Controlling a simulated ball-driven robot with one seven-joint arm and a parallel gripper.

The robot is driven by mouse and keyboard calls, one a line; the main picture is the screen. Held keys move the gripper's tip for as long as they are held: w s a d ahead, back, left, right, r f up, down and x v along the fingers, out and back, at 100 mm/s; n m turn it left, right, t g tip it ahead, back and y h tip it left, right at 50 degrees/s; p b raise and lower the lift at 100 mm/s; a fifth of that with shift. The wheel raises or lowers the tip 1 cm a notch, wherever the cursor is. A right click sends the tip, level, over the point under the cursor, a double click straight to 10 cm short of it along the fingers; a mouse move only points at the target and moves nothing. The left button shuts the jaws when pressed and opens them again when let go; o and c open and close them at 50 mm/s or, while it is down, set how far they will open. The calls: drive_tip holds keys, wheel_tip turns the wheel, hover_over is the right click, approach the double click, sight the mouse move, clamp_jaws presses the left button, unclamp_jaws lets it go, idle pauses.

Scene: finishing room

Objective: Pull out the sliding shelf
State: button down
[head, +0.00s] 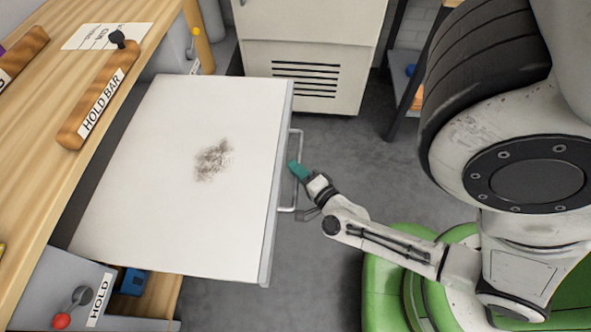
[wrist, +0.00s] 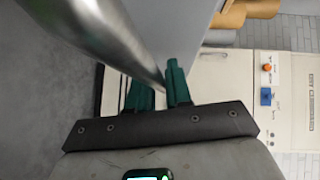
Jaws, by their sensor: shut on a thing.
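The sliding shelf (head: 150,210) is a white board that stands out from under the wooden bench, with a dark smudge on its top. A metal bar handle (head: 299,145) is fixed to its front edge. My gripper (head: 297,170) has green fingers and is at the handle, on the right of the shelf. In the wrist view the handle bar (wrist: 120,45) runs close up to the green fingers (wrist: 160,88), which are shut on it. The exact contact is partly hidden.
The wooden bench (head: 150,50) on the left carries a bar labelled HOLD BAR (head: 97,108). A grey box with a red-knobbed lever (head: 62,319) is at the lower left. A cream cabinet (head: 310,40) stands behind. Grey floor (head: 330,130) is open right of the shelf.

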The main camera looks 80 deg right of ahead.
drive_tip(key=c, duration=1.2)
unclamp_jaws()
drive_tip(key=shift+o, duration=0.2)
drive_tip(key=v, duration=1)
drive_tip(key=shift+s+a, duration=0.25)
drive_tip(key=shift+s, duration=0.1)
drive_tip(key=shift+s, duration=0.1)
